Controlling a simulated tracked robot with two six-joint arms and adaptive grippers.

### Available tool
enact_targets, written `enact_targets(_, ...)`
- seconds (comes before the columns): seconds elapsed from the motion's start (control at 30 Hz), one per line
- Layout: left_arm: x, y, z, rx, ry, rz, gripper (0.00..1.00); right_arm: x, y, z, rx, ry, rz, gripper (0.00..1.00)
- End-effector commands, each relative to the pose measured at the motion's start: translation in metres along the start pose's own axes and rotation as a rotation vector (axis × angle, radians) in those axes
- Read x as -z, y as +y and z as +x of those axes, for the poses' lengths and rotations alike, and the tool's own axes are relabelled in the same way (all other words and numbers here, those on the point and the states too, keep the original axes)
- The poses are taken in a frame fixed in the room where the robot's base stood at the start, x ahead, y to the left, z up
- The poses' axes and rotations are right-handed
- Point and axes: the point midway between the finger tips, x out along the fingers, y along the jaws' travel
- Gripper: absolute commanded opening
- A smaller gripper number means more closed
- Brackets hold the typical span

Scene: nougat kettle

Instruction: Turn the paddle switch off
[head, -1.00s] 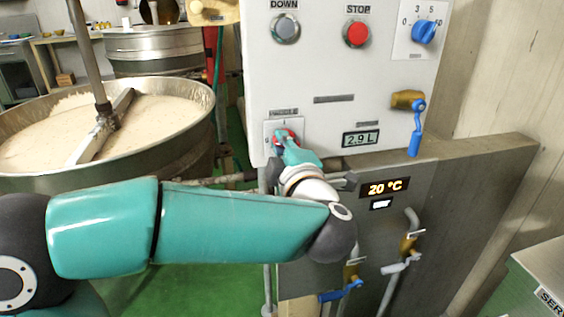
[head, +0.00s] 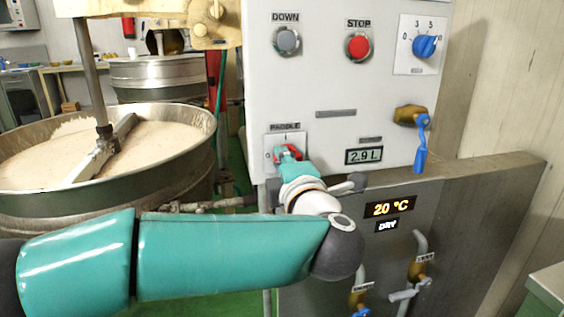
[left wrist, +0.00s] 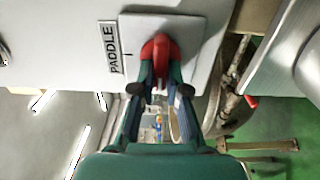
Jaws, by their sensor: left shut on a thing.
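The paddle switch (head: 288,152) is a red knob on a light square plate under the label PADDLE, at the lower left of the white panel. My left gripper (head: 292,161) is at the switch, its fingers shut on the red knob and covering part of it. In the left wrist view the red knob (left wrist: 161,47) sits between the two dark fingertips of my left gripper (left wrist: 160,82), with the label PADDLE (left wrist: 112,47) beside it. Which mark the knob points to cannot be told clearly. My right gripper is not in view.
Above are a grey DOWN button (head: 287,41), a red STOP button (head: 358,47) and a blue dial (head: 425,46). A blue-handled valve (head: 420,140) juts out at the right. The large kettle (head: 180,170) with pale mass stands left of the panel.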

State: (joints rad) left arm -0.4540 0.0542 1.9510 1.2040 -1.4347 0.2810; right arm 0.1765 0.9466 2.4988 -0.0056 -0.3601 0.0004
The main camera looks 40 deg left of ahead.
Motion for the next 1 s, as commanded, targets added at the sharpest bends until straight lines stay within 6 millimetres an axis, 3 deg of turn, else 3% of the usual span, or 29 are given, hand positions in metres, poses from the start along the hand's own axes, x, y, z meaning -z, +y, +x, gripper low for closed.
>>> enact_targets(0.03, -0.001, -0.006, -0.001, 0.012, -0.001, 0.006, 0.0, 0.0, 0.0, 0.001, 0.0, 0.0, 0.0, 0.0)
enact_targets(0.07, -0.001, -0.006, -0.001, 0.012, -0.001, 0.006, 0.17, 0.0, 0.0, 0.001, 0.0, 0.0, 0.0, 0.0)
enact_targets(0.2, -0.001, -0.005, -0.001, 0.011, 0.0, 0.005, 0.39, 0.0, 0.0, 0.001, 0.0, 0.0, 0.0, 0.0)
enact_targets(0.63, -0.001, -0.002, -0.008, 0.006, -0.001, 0.001, 0.39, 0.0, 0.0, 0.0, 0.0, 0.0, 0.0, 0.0)
enact_targets(0.77, -0.002, -0.002, -0.026, 0.005, -0.005, 0.001, 0.39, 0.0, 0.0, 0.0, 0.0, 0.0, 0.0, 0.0)
enact_targets(1.0, -0.003, -0.003, -0.074, 0.006, -0.006, 0.002, 0.39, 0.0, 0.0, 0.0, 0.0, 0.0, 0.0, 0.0)
